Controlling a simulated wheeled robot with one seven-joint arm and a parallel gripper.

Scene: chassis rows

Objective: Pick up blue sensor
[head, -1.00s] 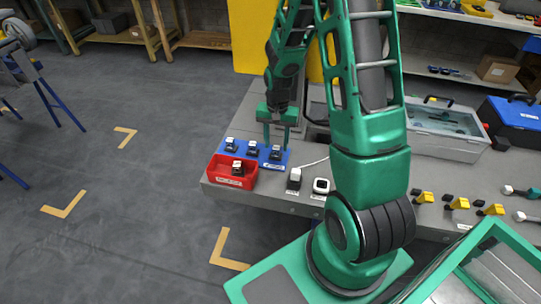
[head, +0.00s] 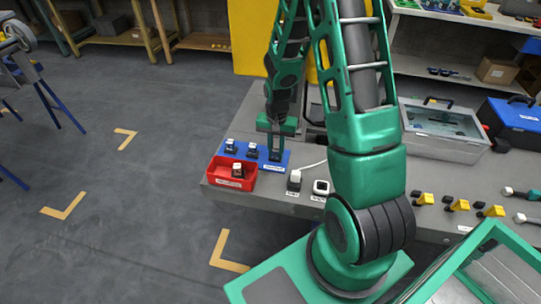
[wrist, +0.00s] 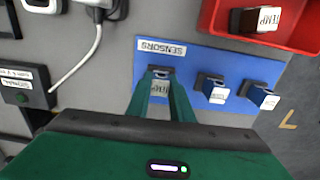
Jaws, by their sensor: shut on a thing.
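Several small dark sensors with pale labelled tops are on a blue mat (head: 238,144), marked SENSORS in the wrist view. My gripper (head: 275,152) is low over the mat's right end in the head view. In the wrist view its two green fingers are closed on either side of one sensor (wrist: 160,86). That sensor is at or very near the mat; I cannot tell if it is lifted. Two other sensors, one in the middle (wrist: 213,91) and one at the end (wrist: 262,97), stand apart from my fingers. Their sides look bluish.
A red bin (head: 232,183) in front of the mat holds one piece labelled TEMP (wrist: 256,20). A white plug with a cable (head: 294,180) and a white-topped box (head: 321,187) are to the right. Yellow-and-black parts (head: 457,205) lie farther right on the grey bench.

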